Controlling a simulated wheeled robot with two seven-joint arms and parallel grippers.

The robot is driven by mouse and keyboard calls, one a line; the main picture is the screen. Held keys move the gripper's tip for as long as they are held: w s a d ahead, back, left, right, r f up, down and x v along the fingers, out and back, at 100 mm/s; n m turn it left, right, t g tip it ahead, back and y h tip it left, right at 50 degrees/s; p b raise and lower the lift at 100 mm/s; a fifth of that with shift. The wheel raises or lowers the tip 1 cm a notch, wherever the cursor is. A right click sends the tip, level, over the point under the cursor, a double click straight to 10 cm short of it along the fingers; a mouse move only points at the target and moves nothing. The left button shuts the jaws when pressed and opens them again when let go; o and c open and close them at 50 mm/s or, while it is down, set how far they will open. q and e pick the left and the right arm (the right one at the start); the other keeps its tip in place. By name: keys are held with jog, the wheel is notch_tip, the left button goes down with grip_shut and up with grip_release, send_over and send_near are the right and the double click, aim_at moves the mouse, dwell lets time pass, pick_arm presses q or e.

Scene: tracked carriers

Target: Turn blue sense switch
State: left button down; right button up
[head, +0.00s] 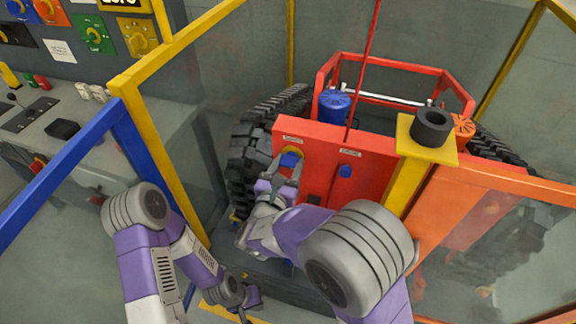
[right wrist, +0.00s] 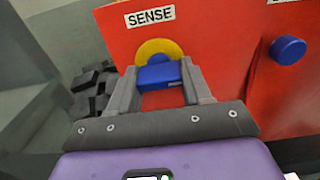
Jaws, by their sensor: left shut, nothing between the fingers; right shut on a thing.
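The blue sense switch (right wrist: 159,76) is a blue bar handle on a round yellow disc (right wrist: 158,49), under a white SENSE label on a red panel. In the right wrist view my right gripper (right wrist: 155,84) has one finger on each side of the blue handle and is shut on it. The bar looks roughly level, slightly tilted. In the head view the switch (head: 289,160) shows just beyond my right gripper (head: 281,178), which partly covers it. My left gripper (head: 246,314) is low in the head view, shut and empty, away from the panel.
A second blue knob (head: 345,171) sits right of the switch on the red carrier (head: 318,178). A yellow post (head: 410,180) with a black ring stands to the right. Yellow and blue rails enclose the carrier. A control console (head: 60,110) is at left.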

jog(key=o, duration=1.1)
jog(key=shift+c, duration=0.2)
jog(key=p+v, duration=0.1)
jog(key=v, duration=0.6)
jog(key=shift+s, duration=0.25)
